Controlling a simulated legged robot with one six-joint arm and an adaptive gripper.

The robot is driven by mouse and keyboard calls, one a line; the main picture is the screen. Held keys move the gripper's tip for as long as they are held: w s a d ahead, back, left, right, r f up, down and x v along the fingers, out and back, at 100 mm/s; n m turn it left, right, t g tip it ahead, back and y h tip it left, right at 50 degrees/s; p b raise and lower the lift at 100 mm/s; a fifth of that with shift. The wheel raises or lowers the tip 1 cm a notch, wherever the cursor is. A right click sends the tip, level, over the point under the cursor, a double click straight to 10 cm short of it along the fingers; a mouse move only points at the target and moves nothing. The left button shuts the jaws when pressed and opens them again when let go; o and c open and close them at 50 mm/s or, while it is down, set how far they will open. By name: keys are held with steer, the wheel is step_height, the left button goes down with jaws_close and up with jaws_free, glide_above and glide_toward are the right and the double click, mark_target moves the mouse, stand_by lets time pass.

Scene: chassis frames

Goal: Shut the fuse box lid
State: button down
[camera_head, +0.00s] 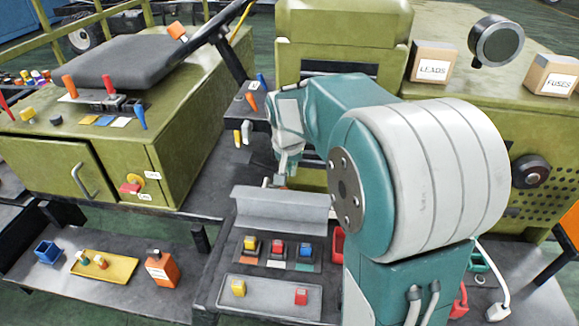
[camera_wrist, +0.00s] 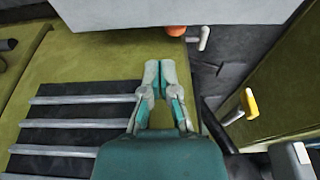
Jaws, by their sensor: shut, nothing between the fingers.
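The fuse box lid (camera_head: 283,212) is a grey panel, raised and tilted back at the rear of the fuse box. Yellow, red and blue fuses (camera_head: 277,250) stand in a row in front of it. My gripper (camera_head: 281,180) points down just behind the lid's upper edge. In the wrist view my gripper (camera_wrist: 159,68) is shut with nothing between its fingertips. A large pale grey surface (camera_wrist: 180,10) lies beyond the tips there; it looks like the back of the lid. A gap shows between the tips and that surface. I cannot tell the exact height of the tips against the lid.
A grey tray (camera_head: 270,305) with a yellow and a red block lies in front of the fuse box. A green cabinet (camera_head: 95,170) with a black seat stands left. Small levers (camera_head: 243,132) stand behind left of my gripper. A slatted green panel (camera_wrist: 75,120) lies below it.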

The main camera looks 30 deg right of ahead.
glide_above(282, 206)
steer(key=d, duration=0.3)
steer(key=s+a+x, duration=0.1)
steer(key=x, duration=0.5)
steer(key=shift+w+d+f, duration=0.15)
steer(key=shift+w+f, duration=0.15)
steer(key=shift+w, duration=0.05)
